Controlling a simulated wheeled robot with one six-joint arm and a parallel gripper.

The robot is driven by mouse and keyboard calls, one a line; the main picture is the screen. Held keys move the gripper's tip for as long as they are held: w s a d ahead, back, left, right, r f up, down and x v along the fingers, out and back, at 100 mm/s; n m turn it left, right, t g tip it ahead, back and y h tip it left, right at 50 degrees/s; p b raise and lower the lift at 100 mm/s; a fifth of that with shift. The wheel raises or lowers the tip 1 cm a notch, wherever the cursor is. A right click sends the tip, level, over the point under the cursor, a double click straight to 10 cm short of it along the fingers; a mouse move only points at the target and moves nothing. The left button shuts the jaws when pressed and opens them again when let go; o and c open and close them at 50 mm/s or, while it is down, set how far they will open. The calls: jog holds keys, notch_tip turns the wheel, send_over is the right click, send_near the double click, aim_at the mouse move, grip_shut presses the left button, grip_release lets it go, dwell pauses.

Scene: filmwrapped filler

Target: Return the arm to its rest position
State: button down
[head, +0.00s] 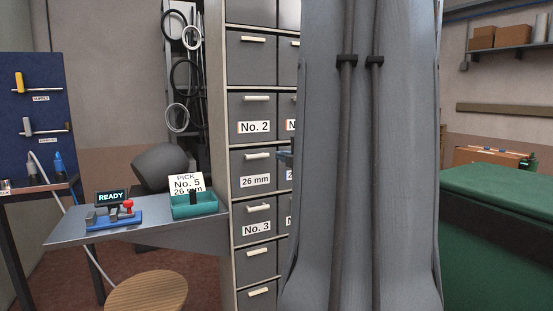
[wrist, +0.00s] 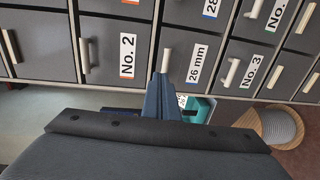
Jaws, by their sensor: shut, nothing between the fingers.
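My gripper (wrist: 161,82) shows in the wrist view as narrow blue-grey fingers, shut together with nothing between them. The fingertips are in front of the grey drawer cabinet (wrist: 120,58), near the labels "No. 2" and "26 mm". I cannot tell the gap between them and the drawer fronts. In the head view a large grey link of my arm stands upright right of centre and hides part of the cabinet (head: 255,113). My gripper cannot be made out clearly there.
A grey side table (head: 150,232) left of the cabinet carries a teal tray (head: 196,212) with a "PICK No. 5" card and a blue "READY" device (head: 113,218). A round wooden top (head: 146,292) stands in front. A green bench (head: 500,195) is at right.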

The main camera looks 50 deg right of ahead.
jog(key=shift+s+a+r, duration=0.1)
jog(key=shift+s+a, duration=0.05)
jog(key=shift+s, duration=0.2)
jog(key=w+a+f+m+g+y, duration=0.15)
jog(key=a+f+m+g, duration=0.3)
jog(key=a+f, duration=0.6)
jog(key=a+f+m+g+y, duration=0.2)
jog(key=a+f+m+g, duration=0.25)
jog(key=a+f, duration=0.6)
jog(key=s+a+f+m+g+y, duration=0.1)
jog(key=s+a+f+m+g, duration=0.1)
jog(key=s+a, duration=0.6)
jog(key=s+a+f+m+g+y, duration=0.1)
jog(key=s+a+f+m+g, duration=0.1)
jog(key=s+a, duration=0.7)
jog(key=a+f+g, duration=0.1)
jog(key=a+g, duration=0.1)
jog(key=a, duration=0.4)
jog(key=shift+a+f+m+g, duration=0.2)
jog(key=shift+f+m+g, duration=0.1)
jog(key=shift+m, duration=0.1)
jog(key=shift+y, duration=0.25)
